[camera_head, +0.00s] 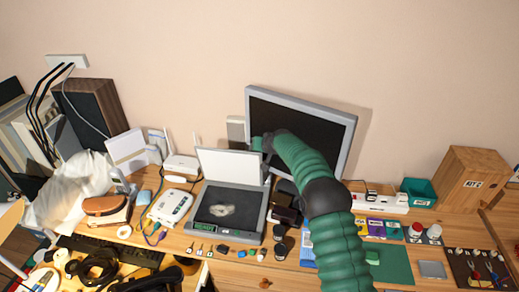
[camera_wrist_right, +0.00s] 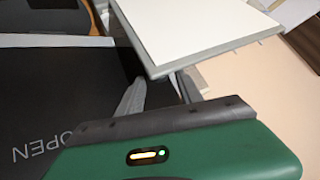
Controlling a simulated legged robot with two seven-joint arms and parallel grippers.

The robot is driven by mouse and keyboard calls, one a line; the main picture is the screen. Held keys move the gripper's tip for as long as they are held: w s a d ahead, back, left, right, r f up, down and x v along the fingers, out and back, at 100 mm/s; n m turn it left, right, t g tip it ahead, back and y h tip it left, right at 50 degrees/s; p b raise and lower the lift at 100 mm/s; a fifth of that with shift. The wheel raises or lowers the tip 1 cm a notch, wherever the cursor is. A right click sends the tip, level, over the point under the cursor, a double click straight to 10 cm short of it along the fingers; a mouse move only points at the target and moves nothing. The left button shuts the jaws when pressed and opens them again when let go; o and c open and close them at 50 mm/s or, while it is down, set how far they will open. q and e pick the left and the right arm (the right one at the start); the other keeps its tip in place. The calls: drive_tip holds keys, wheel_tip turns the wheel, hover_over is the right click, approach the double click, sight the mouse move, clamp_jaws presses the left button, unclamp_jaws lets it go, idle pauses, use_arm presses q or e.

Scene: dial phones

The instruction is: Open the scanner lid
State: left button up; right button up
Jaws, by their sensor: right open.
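The scanner (camera_head: 248,222) sits on the desk in the head view, grey with a dark glass bed and a pale oval item (camera_head: 221,210) on it. Its white lid (camera_head: 230,164) stands raised, close to upright, at the back of the bed. In the right wrist view, the lid appears as a white panel with a grey edge (camera_wrist_right: 205,28). My right gripper (camera_wrist_right: 158,90) is open, its grey fingers beside the lid's edge; I cannot tell whether they touch it. In the head view, my green right arm reaches behind the lid's right side, hiding the fingertips. My left gripper is not in view.
A monitor (camera_head: 352,128) stands behind my right arm. A white router (camera_head: 182,165) and a white device (camera_head: 171,206) are left of the scanner. Small parts, tools and cables crowd the desk. A wooden box (camera_head: 470,178) stands at the right.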

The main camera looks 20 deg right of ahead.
drive_tip(key=b+v, duration=0.3)
drive_tip(key=v, duration=1.3)
drive_tip(key=shift+s+r+b, duration=0.2)
drive_tip(key=shift+s+b, duration=0.05)
drive_tip(key=shift+b, duration=0.05)
drive_tip(key=s+a+f+n+g, duration=0.2)
drive_tip(key=s+a+f+g, duration=0.2)
drive_tip(key=s+a+f, duration=0.8)
drive_tip(key=s+a+f+n+g, duration=0.1)
drive_tip(key=s+f, duration=0.3)
drive_tip(key=s, duration=0.6)
drive_tip(key=s+a+f+n+g, duration=0.2)
drive_tip(key=s+f, duration=0.1)
drive_tip(key=s, duration=0.8)
drive_tip(key=shift+s+a+f+y, duration=0.15)
drive_tip(key=shift+a+f+y, duration=0.15)
drive_tip(key=shift+f, duration=0.1)
